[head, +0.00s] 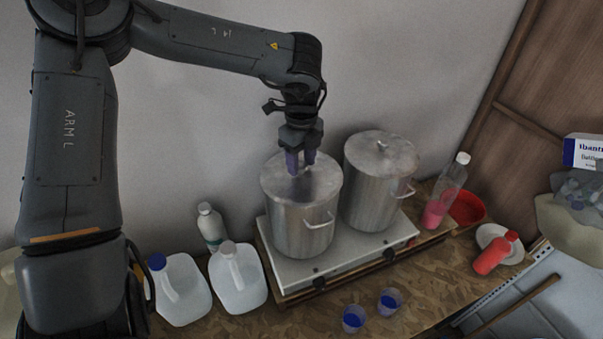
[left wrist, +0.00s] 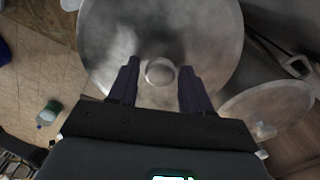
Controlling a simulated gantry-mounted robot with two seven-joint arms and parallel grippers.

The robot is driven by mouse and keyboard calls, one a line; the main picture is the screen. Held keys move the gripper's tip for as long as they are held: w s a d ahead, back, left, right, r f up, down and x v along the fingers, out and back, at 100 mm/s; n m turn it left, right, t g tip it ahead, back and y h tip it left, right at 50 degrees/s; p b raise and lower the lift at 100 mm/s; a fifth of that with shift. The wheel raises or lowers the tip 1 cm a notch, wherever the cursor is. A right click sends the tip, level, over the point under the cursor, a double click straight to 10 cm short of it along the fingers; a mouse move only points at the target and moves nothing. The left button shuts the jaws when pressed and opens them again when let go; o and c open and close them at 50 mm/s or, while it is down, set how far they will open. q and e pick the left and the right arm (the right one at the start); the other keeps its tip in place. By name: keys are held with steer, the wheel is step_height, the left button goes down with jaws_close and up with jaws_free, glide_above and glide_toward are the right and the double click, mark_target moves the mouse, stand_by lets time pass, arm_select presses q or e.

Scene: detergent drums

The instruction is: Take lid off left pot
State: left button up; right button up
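The left pot (head: 304,229) is a tall silver metal pot with a side handle, standing on a white two-burner stove. Its round grey lid (head: 325,183) lies on top. My left gripper (head: 300,170) points down just above the middle of this lid. In the left wrist view its two dark purple fingers (left wrist: 158,85) are apart, with the round lid knob (left wrist: 160,71) between and slightly beyond them. I cannot tell whether they touch the knob. The lid fills the top of that view (left wrist: 205,35). My right gripper is not in view.
The right pot (head: 372,200), also lidded, stands close beside the left one on the stove (head: 345,262). Two white jugs (head: 238,282) and a bottle (head: 211,228) stand left. Two blue-filled cups (head: 354,318) are in front. A pink-filled bottle (head: 438,208) and red bottle (head: 492,255) are right.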

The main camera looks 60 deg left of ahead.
arm_select(q)
jaws_close()
steer(key=shift+r, duration=0.15)
